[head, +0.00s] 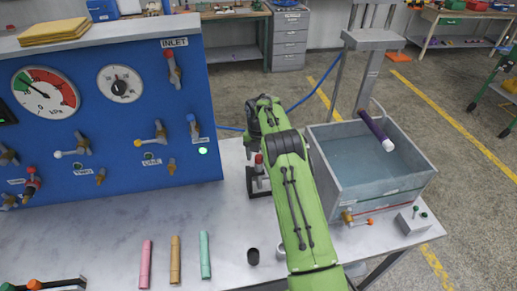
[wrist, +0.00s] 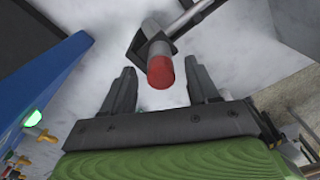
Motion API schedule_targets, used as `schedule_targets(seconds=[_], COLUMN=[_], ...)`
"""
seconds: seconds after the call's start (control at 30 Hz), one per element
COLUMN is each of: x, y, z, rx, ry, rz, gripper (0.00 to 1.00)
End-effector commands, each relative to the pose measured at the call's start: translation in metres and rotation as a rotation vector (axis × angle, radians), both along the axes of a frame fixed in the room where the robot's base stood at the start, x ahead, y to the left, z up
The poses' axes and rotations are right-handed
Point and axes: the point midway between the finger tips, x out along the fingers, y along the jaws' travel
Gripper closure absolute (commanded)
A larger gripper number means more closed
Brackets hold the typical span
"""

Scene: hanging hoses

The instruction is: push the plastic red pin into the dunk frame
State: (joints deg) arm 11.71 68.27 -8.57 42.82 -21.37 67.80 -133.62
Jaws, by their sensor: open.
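A red-tipped pin (wrist: 160,72) shows in the wrist view, its rounded red end towards the camera, at a small dark bracket (wrist: 143,42). In the head view a red tip (head: 259,159) shows above a small dark stand (head: 259,193) on the bench, left of my green arm. My gripper (wrist: 162,68) is open, with one finger on each side of the red end in the wrist picture. I see no contact. A tall grey frame (head: 343,75) stands at the water tank, with a dark purple rod (head: 375,129) tilted over the water.
A blue gauge panel (head: 125,130) stands left of the arm; its edge also shows in the wrist view (wrist: 45,75). The water tank (head: 335,185) is close on the right. Pink, tan and green tubes (head: 205,255) and a dark cup (head: 253,257) are on the front bench.

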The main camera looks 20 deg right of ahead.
Motion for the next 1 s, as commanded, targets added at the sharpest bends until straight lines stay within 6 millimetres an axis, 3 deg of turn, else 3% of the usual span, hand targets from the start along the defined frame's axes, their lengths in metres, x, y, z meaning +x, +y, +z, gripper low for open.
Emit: schedule_targets(seconds=[0.4, 0.53, 0.7, 1.0], x=[0.002, 0.001, 0.001, 0.001], y=[0.0, 0.0, 0.0, 0.0], z=[0.114, 0.143, 0.155, 0.152], rx=[0.0, 0.0, -0.001, 0.0], ry=[-0.006, -0.004, -0.001, 0.0], rz=[-0.001, -0.001, 0.0, 0.0], gripper=[0.41, 0.41, 0.41, 0.41])
